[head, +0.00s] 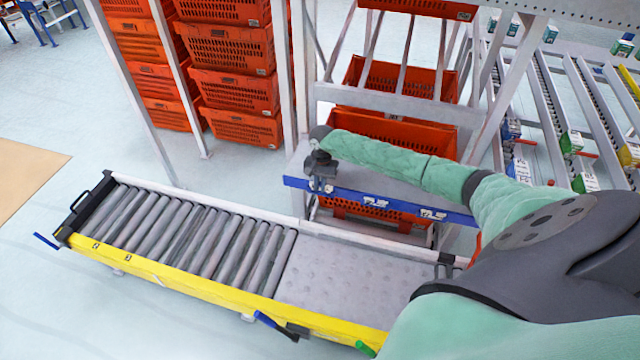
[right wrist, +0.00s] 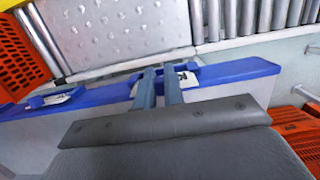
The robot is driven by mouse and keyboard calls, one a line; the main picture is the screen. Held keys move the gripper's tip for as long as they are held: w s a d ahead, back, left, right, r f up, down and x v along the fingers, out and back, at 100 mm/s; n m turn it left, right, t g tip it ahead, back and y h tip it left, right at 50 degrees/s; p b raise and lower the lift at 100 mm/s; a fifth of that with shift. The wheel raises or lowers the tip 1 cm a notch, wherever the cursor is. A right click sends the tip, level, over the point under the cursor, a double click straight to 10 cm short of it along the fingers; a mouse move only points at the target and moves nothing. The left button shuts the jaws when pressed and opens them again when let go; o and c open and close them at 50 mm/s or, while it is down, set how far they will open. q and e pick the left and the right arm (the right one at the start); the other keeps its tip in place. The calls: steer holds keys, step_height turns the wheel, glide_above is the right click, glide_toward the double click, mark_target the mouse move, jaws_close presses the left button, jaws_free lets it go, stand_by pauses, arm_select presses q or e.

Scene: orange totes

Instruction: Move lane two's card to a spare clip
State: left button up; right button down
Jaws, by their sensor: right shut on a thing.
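A blue rail (head: 345,194) runs along the edge of the stand behind the conveyor; it also crosses the right wrist view (right wrist: 235,72). Small white cards sit in clips on it, one near the middle (head: 376,202) and one further right (head: 433,214). My right gripper (head: 321,182) is at the rail's left part. In the right wrist view its two fingers (right wrist: 159,80) are close together over the rail, shut on a white card (right wrist: 187,78) that they partly cover. Another card (right wrist: 60,97) sits in a clip to the left there. Lane numbers cannot be read. My left gripper is out of view.
A roller conveyor (head: 180,232) with a yellow front edge and a studded metal plate (head: 335,275) lies in front of the rail. Orange totes (head: 235,90) are stacked behind, and more sit in the rack (head: 405,133). Open floor lies at left.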

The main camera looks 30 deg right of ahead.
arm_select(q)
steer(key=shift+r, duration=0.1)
arm_select(e)
steer(key=shift+f, duration=0.6)
steer(key=c, duration=1.4)
jaws_free()
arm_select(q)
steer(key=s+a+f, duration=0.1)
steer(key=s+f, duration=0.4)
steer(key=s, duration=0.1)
arm_select(e)
steer(key=shift+r, duration=0.15)
steer(key=shift+w+d+r+b, duration=0.1)
steer(key=shift+r+b, duration=0.3)
steer(key=shift+r, duration=0.3)
steer(key=r, duration=0.1)
steer(key=r+b, duration=0.1)
steer(key=r, duration=0.2)
steer(key=shift+w+d+r+b, duration=0.25)
steer(key=shift+d+r+b, duration=0.05)
steer(key=shift+r+b, duration=0.1)
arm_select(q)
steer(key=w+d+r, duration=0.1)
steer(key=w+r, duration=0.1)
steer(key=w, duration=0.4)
arm_select(e)
steer(key=shift+r, duration=0.6)
